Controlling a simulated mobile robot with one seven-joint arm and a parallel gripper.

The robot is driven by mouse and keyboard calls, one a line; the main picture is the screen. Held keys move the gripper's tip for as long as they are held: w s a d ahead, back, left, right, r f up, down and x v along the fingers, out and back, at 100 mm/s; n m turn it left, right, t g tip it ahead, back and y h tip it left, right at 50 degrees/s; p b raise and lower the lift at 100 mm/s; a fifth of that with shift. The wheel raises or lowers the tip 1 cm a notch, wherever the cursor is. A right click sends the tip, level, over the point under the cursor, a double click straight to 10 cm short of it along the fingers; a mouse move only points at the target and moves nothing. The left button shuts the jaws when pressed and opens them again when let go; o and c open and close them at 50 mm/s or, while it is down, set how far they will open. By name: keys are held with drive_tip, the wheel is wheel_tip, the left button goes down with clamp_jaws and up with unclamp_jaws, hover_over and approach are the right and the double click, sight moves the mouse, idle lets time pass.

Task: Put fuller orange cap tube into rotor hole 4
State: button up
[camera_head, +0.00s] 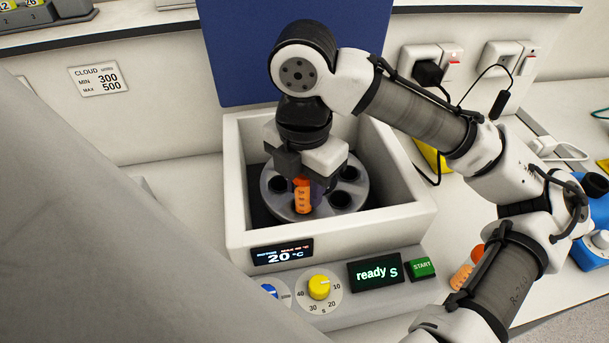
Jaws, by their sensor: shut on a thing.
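My gripper (306,180) points down inside the open centrifuge (410,215). It is shut on an orange tube with an orange cap (302,200). The tube is nearly upright over the front part of the grey rotor (271,202). Whether its lower end is inside a hole or in front of one, I cannot tell. Dark rotor holes show at the right and left of the tube; the gripper hides the back of the rotor. Hole numbers cannot be read. A second orange tube (462,276) lies or stands at the right, partly hidden by my arm.
The centrifuge's white walls surround the rotor closely, and its blue lid (235,55) stands open behind. The front panel has a yellow dial (319,287), a "ready" display (374,272) and a green START button (422,267). Sockets and cables are at the back right.

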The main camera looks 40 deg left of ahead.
drive_tip(key=shift+f+b, duration=0.5)
drive_tip(key=shift+f, duration=0.5)
drive_tip(key=shift+r, duration=0.15)
drive_tip(key=shift+r+p, duration=2.85)
drive_tip(key=shift+p, duration=0.2)
drive_tip(key=shift+p, duration=0.5)
drive_tip(key=shift+f+b, duration=1.55)
drive_tip(key=shift+f, duration=1.45)
drive_tip(key=shift+r, duration=0.1)
